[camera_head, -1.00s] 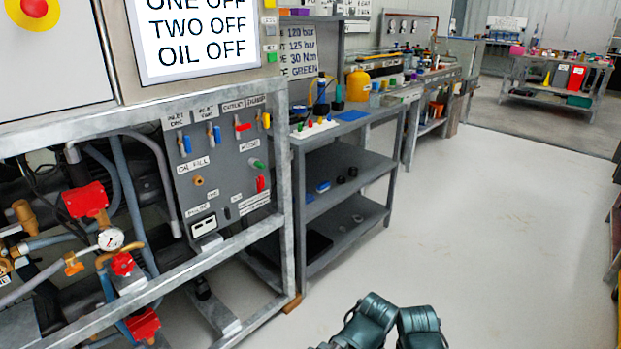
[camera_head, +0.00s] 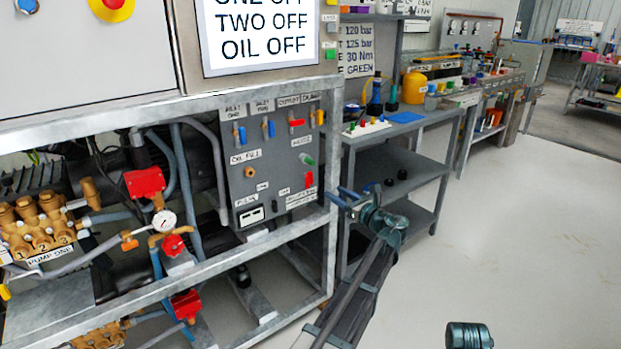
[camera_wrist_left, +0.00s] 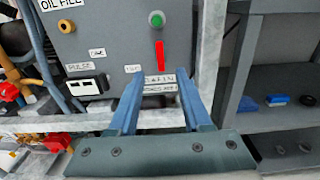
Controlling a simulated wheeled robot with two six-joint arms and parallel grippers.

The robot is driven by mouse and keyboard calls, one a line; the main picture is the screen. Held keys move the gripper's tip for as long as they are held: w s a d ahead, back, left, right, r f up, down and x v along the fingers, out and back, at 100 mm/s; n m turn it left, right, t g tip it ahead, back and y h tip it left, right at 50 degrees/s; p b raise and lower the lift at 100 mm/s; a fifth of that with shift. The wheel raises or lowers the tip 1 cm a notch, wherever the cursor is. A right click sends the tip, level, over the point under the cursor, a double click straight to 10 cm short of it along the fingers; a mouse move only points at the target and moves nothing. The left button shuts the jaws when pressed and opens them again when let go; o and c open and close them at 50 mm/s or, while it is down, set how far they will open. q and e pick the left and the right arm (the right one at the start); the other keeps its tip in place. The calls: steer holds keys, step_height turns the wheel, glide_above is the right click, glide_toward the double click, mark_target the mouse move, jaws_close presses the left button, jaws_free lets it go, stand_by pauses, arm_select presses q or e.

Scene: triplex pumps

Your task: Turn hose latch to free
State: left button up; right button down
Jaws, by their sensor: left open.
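The grey valve panel (camera_head: 270,185) carries a red lever (camera_head: 308,180) low on its right side, below a green knob (camera_head: 306,159). I take the red lever to be the hose latch, but the small labels are hard to read. In the left wrist view the red lever (camera_wrist_left: 160,57) stands upright under the green knob (camera_wrist_left: 156,19). My left gripper (camera_head: 345,196) is open and empty, in front of the frame's right post and right of the lever. In the left wrist view its two blue fingers (camera_wrist_left: 160,92) point toward the panel, with the lever between and beyond their tips, apart from them.
The galvanised frame rail (camera_head: 200,275) and right post (camera_head: 331,245) border the panel. A shelf bench (camera_head: 390,160) stands right of it. Pumps with red valves (camera_head: 145,183) and hoses fill the left. Open floor (camera_head: 520,230) lies to the right.

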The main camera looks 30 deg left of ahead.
mark_target(312, 178)
arm_select(q)
steer(key=x, duration=1.4)
steer(key=shift+d, duration=0.1)
jaws_close()
